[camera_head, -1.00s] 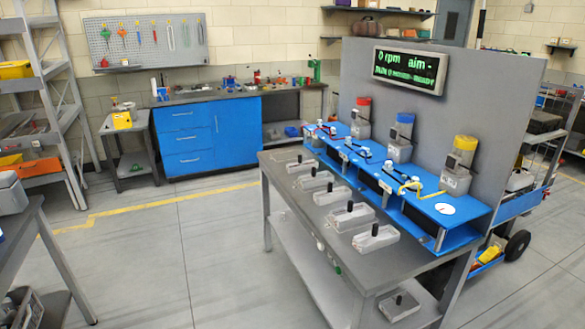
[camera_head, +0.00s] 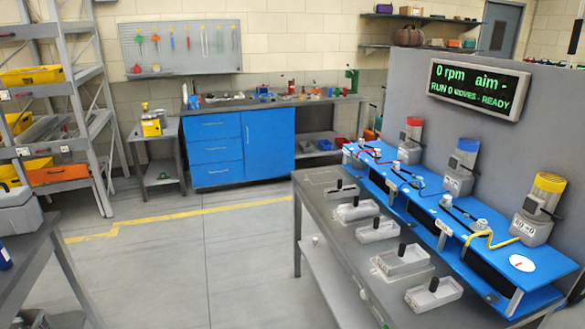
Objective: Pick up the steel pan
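Neither of my grippers is in view.
A blue raised rack (camera_head: 452,233) with red-, blue- and yellow-capped motors runs along the bench's right side. A display (camera_head: 478,90) reads "0 rpm" and "READY". A grey table (camera_head: 25,245) is at left. The floor (camera_head: 205,262) between is clear.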

